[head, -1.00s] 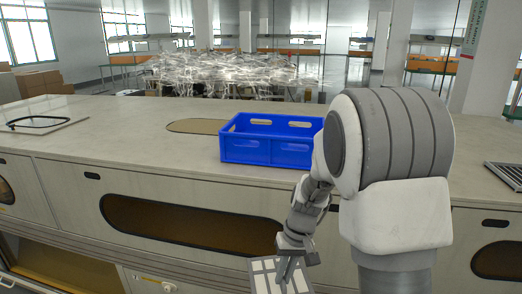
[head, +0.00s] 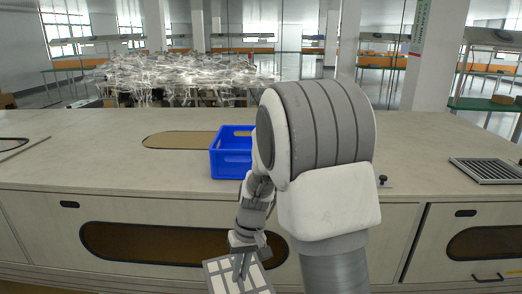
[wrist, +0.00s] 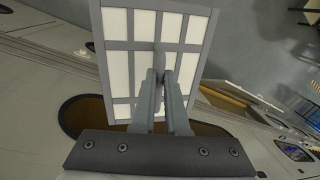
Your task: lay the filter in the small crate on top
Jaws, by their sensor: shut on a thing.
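The filter (head: 222,281) is a flat grey-framed panel with white cells, low in front of the counter in the head view. It also fills the upper middle of the wrist view (wrist: 118,72). My gripper (head: 243,268) is shut on the filter; in the wrist view its two fingers (wrist: 161,88) meet close together at the panel's middle. The small crate (head: 231,164) is blue and open-topped and stands on the counter. My arm hides its right part. My gripper and the filter are below and in front of the crate, apart from it. The crate's inside is mostly hidden.
The counter (head: 75,153) is pale, with a brown oval inset (head: 180,140) left of the crate. A metal grille (head: 488,170) lies at the right and a small dark knob (head: 383,180) near the front edge. The counter between crate and left end is clear.

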